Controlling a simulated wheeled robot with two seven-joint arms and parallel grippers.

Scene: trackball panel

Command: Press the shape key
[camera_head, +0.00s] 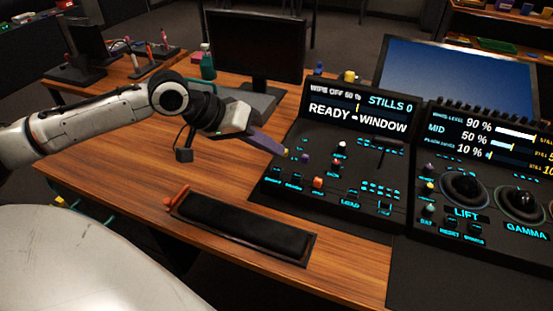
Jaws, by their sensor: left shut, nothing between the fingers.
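The left control panel (268,183) stands on the wooden desk, with small keys, coloured knobs and cyan labels below a screen reading "READY - WINDOW". Most of its labels are too small to read, so I cannot tell which key is the shape key. My left gripper (284,151) reaches in from the left, shut and empty. My right gripper is not in view.
A second panel (412,225) with trackballs (465,188) labelled "LIFT" and "GAMMA" stands at the right. A black padded rest (240,226) lies in front of the left panel. A dark monitor (255,48) stands behind. The desk's left part (110,165) is mostly clear.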

